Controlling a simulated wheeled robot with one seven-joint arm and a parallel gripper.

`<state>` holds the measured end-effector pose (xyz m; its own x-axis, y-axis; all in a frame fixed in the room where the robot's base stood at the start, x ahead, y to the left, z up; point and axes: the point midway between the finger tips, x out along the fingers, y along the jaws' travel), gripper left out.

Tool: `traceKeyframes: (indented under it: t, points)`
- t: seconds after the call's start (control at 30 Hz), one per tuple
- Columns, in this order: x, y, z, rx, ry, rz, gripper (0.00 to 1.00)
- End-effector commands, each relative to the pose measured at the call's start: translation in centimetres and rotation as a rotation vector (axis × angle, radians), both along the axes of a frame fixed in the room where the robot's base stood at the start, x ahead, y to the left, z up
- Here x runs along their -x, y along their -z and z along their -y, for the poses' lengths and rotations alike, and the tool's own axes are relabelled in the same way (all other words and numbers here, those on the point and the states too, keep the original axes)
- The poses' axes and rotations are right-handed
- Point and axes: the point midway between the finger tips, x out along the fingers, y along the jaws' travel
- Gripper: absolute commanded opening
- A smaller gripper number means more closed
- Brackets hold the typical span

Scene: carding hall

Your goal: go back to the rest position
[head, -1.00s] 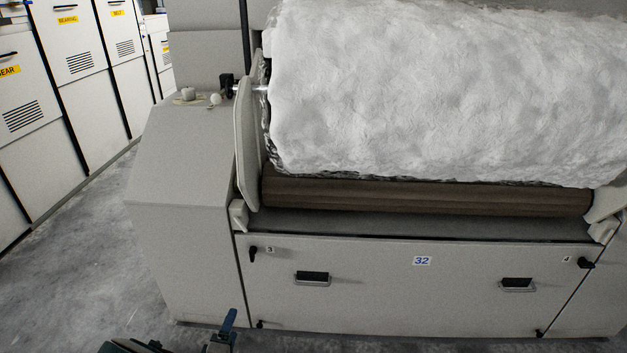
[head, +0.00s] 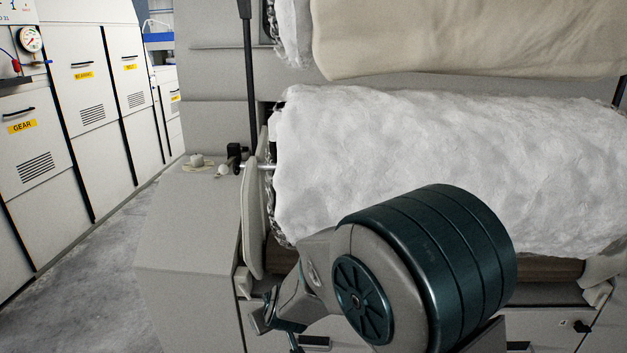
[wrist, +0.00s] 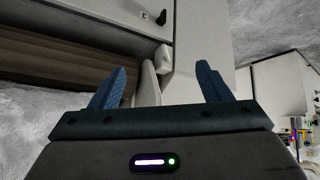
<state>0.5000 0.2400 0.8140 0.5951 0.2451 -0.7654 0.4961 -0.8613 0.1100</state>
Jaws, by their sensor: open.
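My gripper (wrist: 157,88) shows two blue fingers standing apart in the wrist view, with nothing between them. In the head view my gripper (head: 277,325) is small and partly hidden at the lower middle, in front of the carding machine (head: 190,230). My dark green and grey arm covers much of the machine's lower front. The big white fibre roll (head: 440,150) sits on the machine behind my arm. In the wrist view, the brown roller (wrist: 50,60) and a pale front panel (wrist: 110,18) with a black latch (wrist: 161,18) lie beyond my fingers.
Cream cabinets (head: 85,120) with yellow labels line the left wall. Open grey floor (head: 95,290) lies between them and the machine. A cream cloth-like roll (head: 450,40) is above the white one. A thin black upright post (head: 250,90) stands at the machine's left end.

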Motion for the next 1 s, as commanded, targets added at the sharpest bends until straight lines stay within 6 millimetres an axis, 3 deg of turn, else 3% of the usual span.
traceKeyframes:
  t: [0.03,0.1,0.27,0.5,0.73,0.83,1.0]
  points:
    - [0.5,-3.0,1.7,-0.034,0.022,-0.028,0.71]
    - [1.6,-5.5,3.7,-0.066,0.047,-0.079,0.71]
    - [5.0,-10.7,8.7,-0.107,0.12,-0.188,0.71]
    - [11.9,-16.9,16.6,-0.087,0.292,-0.332,0.71]
    - [18.3,-20.1,22.2,-0.024,0.482,-0.431,0.71]
    - [19.8,-20.5,23.4,-0.006,0.533,-0.452,0.71]
    - [20.6,-20.6,24.0,0.005,0.559,-0.465,0.71]
